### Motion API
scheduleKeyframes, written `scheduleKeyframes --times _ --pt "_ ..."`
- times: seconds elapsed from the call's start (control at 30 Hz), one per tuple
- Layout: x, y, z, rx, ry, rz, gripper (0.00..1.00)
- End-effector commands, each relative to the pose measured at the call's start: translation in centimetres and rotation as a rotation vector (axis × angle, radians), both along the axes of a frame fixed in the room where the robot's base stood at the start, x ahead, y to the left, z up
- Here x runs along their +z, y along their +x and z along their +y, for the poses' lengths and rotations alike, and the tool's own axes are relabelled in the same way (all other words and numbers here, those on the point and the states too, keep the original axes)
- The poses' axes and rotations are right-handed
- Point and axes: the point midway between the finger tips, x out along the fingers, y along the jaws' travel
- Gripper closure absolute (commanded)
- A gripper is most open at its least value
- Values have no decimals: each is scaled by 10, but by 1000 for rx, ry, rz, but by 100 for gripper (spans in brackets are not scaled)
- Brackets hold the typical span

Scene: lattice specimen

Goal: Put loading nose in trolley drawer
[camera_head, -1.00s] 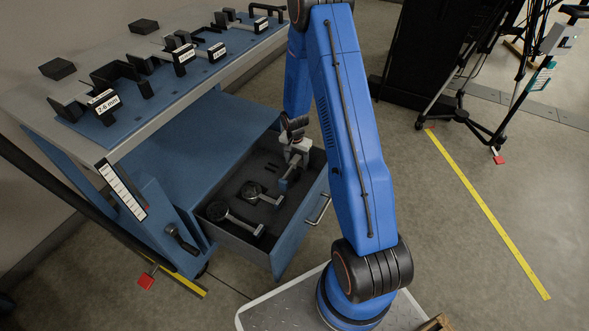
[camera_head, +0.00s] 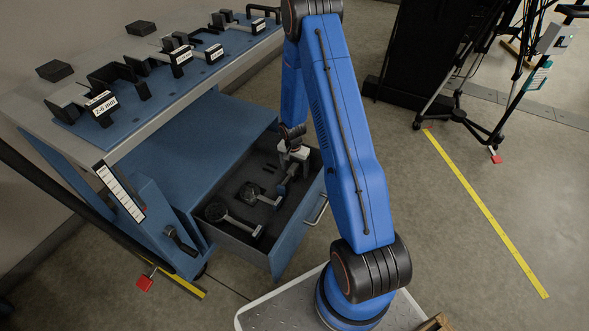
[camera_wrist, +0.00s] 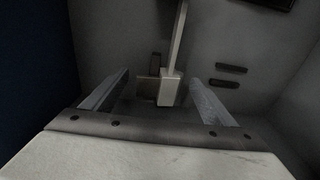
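The trolley drawer (camera_head: 288,240) is pulled out of the blue trolley. In it lie two pieces with round dark heads and light stems, a front one (camera_head: 232,219) and one behind it (camera_head: 259,194). I cannot tell which piece is the loading nose. My gripper (camera_head: 283,187) is low inside the drawer, at its right rear part. In the wrist view my gripper (camera_wrist: 158,92) is open, with a light rod (camera_wrist: 173,65) and its block-shaped end between the fingers. Gaps show on both sides of the block. The rod's far end is out of that view.
The trolley top (camera_head: 140,120) carries several black fixtures with white labels on a blue plate. Two dark slots (camera_wrist: 230,69) show beside the rod. A tripod (camera_head: 470,115) stands at the right. A yellow floor line (camera_head: 485,210) crosses open floor.

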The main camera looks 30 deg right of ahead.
Motion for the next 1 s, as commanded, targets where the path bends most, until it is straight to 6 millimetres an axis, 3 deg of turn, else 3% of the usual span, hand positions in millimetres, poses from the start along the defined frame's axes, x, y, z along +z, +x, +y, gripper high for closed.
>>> scheduleKeyframes --times 0.37,1.0 --pt "10 0 0 -2 0 -2 21" --pt "105 -4 6 0 0 -1 21"
